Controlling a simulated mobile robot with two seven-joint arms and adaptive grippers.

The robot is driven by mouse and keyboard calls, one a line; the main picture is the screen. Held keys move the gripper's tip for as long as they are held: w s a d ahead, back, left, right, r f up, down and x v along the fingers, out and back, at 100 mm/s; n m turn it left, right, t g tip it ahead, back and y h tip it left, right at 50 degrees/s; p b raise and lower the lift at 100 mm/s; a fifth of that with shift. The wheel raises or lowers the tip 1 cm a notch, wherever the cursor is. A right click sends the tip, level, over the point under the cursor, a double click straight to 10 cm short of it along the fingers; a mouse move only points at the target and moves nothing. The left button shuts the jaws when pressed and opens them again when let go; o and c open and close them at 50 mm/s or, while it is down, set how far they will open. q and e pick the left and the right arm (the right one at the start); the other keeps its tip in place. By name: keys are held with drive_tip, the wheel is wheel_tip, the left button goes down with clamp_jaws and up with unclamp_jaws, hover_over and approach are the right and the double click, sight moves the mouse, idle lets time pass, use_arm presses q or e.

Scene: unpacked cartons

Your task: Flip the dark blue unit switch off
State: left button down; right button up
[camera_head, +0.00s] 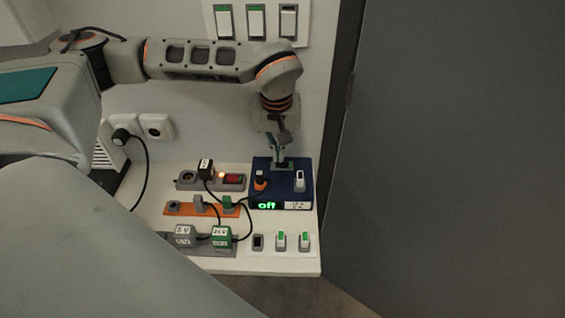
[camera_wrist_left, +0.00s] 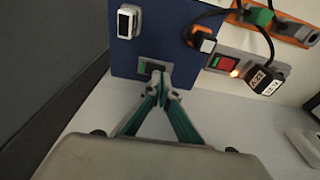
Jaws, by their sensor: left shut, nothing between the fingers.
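The dark blue unit (camera_head: 266,190) stands on the white shelf at its right end, and its front display (camera_head: 267,205) reads "off" in green. Its switch (camera_wrist_left: 146,67), a grey frame with some green showing, is at the unit's near edge in the left wrist view, partly hidden by my fingertips. My left gripper (camera_head: 281,165) is shut and empty, pointing down at the back of the unit. In the left wrist view its fingertips (camera_wrist_left: 160,78) are together right at the switch; I cannot tell whether they touch it. My right gripper is not in view.
A grey strip with a red switch (camera_head: 233,178) and an orange strip (camera_head: 185,209) with cables lie to the left. A dark panel (camera_head: 440,150) stands at right.

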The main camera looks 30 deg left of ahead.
sight(278, 164)
use_arm(q)
drive_tip(key=shift+f, duration=0.4)
drive_tip(key=shift+f, duration=0.35)
idle(0.3)
drive_tip(key=shift+r+p, duration=1.45)
drive_tip(key=shift+r, duration=0.35)
wheel_tip(278, 164, up, 4)
drive_tip(key=p, duration=0.3)
drive_tip(key=shift+f, duration=0.25)
drive_tip(key=shift+f, duration=0.1)
